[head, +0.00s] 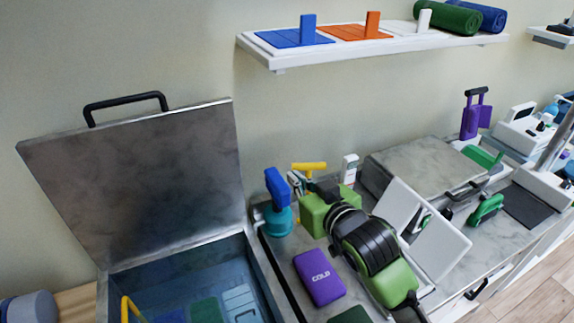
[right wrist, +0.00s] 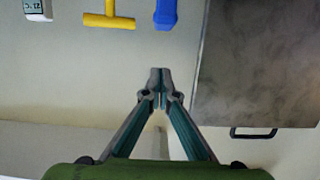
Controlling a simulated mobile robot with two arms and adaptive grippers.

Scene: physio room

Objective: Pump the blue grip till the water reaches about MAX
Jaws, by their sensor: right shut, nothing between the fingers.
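The blue grip (head: 277,187) stands upright on a teal pump body (head: 279,220), just right of the open metal tank (head: 262,275). Its blue top also shows in the right wrist view (right wrist: 165,14), at the upper edge. Bluish water (head: 185,285) shows inside the tank; I see no MAX mark. My right gripper (right wrist: 160,78) is shut and empty, its fingertips apart from the blue grip. In the head view its green housing (head: 318,212) is right of the pump and its fingers are mostly hidden. My left gripper is not in view.
The tank's lid (head: 140,185) stands open. A yellow T-handle (head: 309,166) and a white thermometer-like device (head: 349,168) are behind my right gripper. A purple COLD pack (head: 320,277) lies on the counter. A wall shelf (head: 375,48) runs above.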

